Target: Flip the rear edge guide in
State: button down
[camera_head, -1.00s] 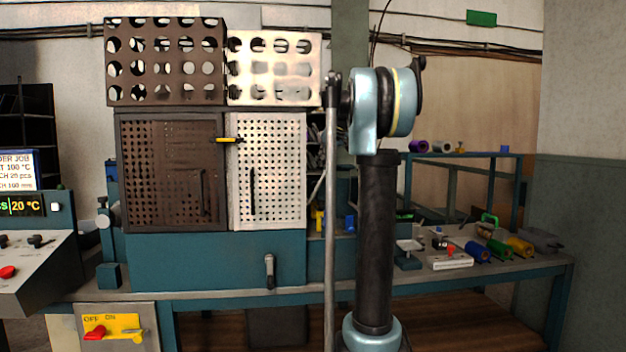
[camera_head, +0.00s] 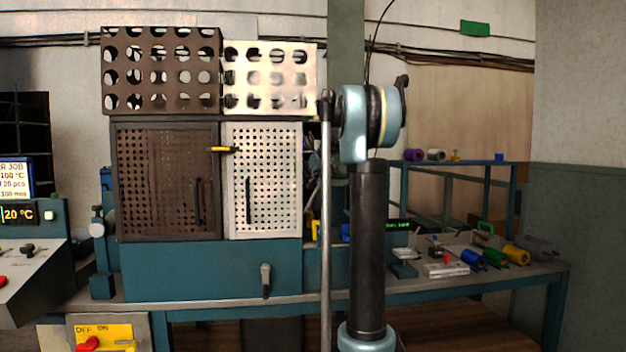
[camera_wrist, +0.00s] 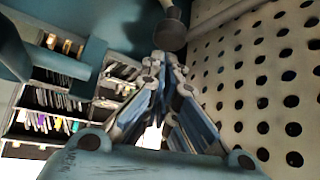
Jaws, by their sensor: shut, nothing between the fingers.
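My gripper (camera_wrist: 165,68) shows in the wrist view with its fingers closed together at the tips and nothing between them. A dark round knob-like end (camera_wrist: 172,36) on a grey stem is just beyond the fingertips; I cannot tell whether they touch it. A pale perforated panel (camera_wrist: 255,85) runs along the right of the gripper. In the head view my arm stands right of the machine (camera_head: 210,270), and the gripper cannot be made out there. I cannot pick out the rear edge guide with certainty in either view.
The machine has a dark perforated door (camera_head: 165,185) and a pale one (camera_head: 262,185). A lever (camera_head: 265,280) is on its front. Coloured rolls (camera_head: 492,256) and small tools lie on the bench (camera_head: 450,287) at right. A control console (camera_head: 35,260) stands at left.

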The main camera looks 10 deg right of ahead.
jog(key=shift+x, duration=0.85)
jog(key=shift+s, duration=0.15)
jog(key=s, duration=0.4)
jog(key=shift+s, duration=0.45)
jog(key=v, duration=0.9)
jog(key=shift+r, duration=0.4)
